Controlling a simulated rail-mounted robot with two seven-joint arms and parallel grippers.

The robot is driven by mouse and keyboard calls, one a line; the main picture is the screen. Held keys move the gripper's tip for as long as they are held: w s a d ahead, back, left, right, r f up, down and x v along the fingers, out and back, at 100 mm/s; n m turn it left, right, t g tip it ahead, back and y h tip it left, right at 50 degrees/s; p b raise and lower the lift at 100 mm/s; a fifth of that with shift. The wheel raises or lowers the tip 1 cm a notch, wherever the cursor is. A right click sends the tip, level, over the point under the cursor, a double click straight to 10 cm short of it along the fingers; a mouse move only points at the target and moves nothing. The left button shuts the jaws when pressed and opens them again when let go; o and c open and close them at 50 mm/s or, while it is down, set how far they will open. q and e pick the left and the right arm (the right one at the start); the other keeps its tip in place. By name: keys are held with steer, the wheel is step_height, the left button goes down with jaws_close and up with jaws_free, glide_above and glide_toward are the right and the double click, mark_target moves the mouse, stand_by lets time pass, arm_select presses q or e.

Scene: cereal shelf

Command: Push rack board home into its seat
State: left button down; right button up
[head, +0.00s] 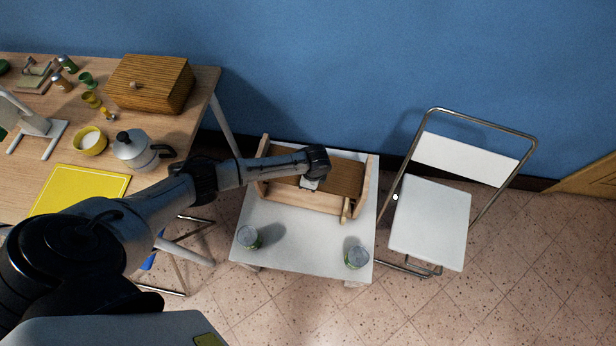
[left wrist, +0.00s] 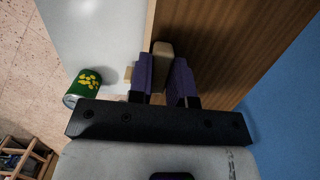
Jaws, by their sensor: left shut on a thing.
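The wooden rack (head: 368,190) stands on a low white table, with light side panels and a brown rack board (head: 346,178) between them. The board shows as a broad brown surface in the left wrist view (left wrist: 225,40). My left gripper (head: 309,184) is over the middle of the rack. In the left wrist view my left gripper (left wrist: 160,82) is shut on a light rounded wooden knob (left wrist: 162,55), which appears to belong to the board. My arm hides part of the rack, and I cannot tell how deep the board sits. My right gripper is out of view.
Two cans, one (head: 248,237) at the left and one (head: 357,257) at the right, stand on the white table (head: 300,245) in front of the rack. A folding chair (head: 430,222) is to the right. A cluttered wooden table (head: 205,85) is to the left.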

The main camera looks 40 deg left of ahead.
arm_select(q)
steer(key=shift+f+b, duration=0.35)
steer(key=shift+f, duration=0.45)
steer(key=c, duration=1)
jaws_free()
steer(key=shift+o, duration=0.2)
step_height(320, 180, up, 14)
steer(key=w+d+p, duration=0.1)
steer(key=p, duration=0.3)
steer(key=shift+d+f, duration=0.15)
steer(key=shift+d, duration=0.25)
